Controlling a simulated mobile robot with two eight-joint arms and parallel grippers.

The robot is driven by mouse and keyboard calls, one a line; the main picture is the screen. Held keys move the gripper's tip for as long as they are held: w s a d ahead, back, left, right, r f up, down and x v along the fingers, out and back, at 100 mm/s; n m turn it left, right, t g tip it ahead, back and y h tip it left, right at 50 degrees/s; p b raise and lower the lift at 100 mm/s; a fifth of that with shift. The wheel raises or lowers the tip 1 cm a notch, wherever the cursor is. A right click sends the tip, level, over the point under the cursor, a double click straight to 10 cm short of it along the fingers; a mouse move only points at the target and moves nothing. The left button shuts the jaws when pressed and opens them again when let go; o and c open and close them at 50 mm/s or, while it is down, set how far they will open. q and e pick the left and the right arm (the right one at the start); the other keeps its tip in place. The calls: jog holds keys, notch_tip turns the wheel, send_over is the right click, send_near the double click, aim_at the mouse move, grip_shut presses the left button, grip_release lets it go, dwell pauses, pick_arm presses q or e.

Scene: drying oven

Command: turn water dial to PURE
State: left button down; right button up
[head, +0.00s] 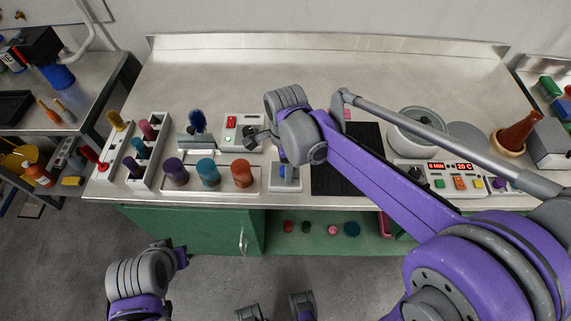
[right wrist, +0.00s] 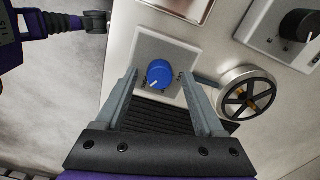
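In the head view the dial's plate (head: 285,186) is at the counter's front edge, just under my right wrist. My right gripper (right wrist: 161,84) is open, with one finger on each side of the dial and visible gaps between. I cannot tell its height over the plate. My left arm is low at the left in the head view; its fingers cannot be made out.
A spoked handwheel (right wrist: 247,93) is close beside my right finger, and a black knob (right wrist: 298,25) is farther off. The back of the counter is clear.

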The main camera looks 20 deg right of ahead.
jog(key=shift+r, duration=0.1)
notch_tip(320, 180, up, 11)
jog(key=shift+f+p, duration=0.2)
jog(key=shift+p, duration=0.2)
dwell(0.5)
jog(key=s+d+f+n+t, duration=0.2)
jog(key=s+d+f+n, duration=0.1)
jog(key=s+n, duration=0.4)
jog(key=s+d+f+n+t+p, duration=0.1)
jog(key=s+d+f+n+t, duration=0.2)
jog(key=s+f+n, duration=0.3)
jog(key=s+n, duration=0.1)
jog(key=n, duration=0.4)
jog(key=shift+s+d+f, duration=0.15)
jog(key=shift+s+d, duration=0.1)
